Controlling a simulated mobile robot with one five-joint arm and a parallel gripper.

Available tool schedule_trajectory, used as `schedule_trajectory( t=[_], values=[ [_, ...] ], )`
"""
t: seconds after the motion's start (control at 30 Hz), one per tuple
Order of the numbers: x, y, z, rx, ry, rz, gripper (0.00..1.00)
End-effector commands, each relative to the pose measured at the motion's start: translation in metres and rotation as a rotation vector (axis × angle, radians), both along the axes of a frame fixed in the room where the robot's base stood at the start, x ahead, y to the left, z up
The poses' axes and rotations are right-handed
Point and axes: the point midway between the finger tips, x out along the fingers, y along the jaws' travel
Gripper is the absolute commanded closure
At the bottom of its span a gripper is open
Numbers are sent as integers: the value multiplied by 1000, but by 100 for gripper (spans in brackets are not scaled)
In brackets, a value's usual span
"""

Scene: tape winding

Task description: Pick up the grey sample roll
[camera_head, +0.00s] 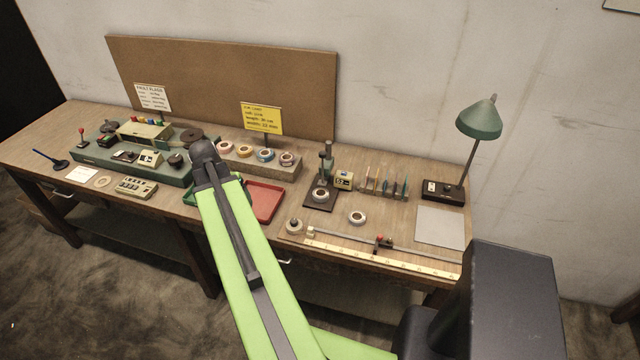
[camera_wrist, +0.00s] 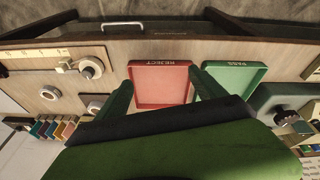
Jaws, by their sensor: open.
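Several pale ring-shaped rolls are in view, and I cannot tell for sure which is the grey sample roll. A loose greyish-white roll (camera_head: 357,217) with a brown core lies flat on the table; it also shows in the wrist view (camera_wrist: 49,93). Another pale roll (camera_head: 320,195) sits on the dark gauge stand, and a third (camera_head: 294,226) is at the left end of the ruler fixture. My gripper (camera_wrist: 161,79) is open and empty, its fingers over the area of the red reject tray (camera_wrist: 160,97). It is left of these rolls in the head view, its fingers hidden there.
The green pass tray (camera_wrist: 229,78) is beside the red one. A wooden block (camera_head: 262,166) bears several rolls behind the trays. The gauge stand (camera_head: 327,160), coloured cards (camera_head: 385,188) and lamp (camera_head: 479,120) stand upright. A ruler fixture (camera_head: 385,261) runs along the front edge. A grey mat (camera_head: 441,227) is clear.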

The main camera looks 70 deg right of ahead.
Motion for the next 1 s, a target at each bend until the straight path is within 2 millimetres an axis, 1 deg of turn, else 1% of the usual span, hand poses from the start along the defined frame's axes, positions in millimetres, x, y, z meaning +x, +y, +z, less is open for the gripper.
schedule_trajectory(
  t=[0.03,0.07,0.1,0.2,0.3,0.4,0.53,0.63,0.77,1.0],
  values=[
    [-37,-46,25,-27,-15,-139,21],
    [-58,-67,31,-43,-22,-213,21],
    [-84,-92,39,-63,-32,-301,21],
    [-140,-135,52,-105,-50,-474,21],
    [-174,-157,58,-132,-62,-570,21],
    [-187,-164,59,-141,-65,-605,21],
    [-187,-165,55,-142,-65,-608,21],
    [-187,-168,44,-142,-66,-606,21],
    [-189,-176,19,-141,-65,-605,21],
    [-196,-195,-34,-141,-65,-604,21]
  ],
)
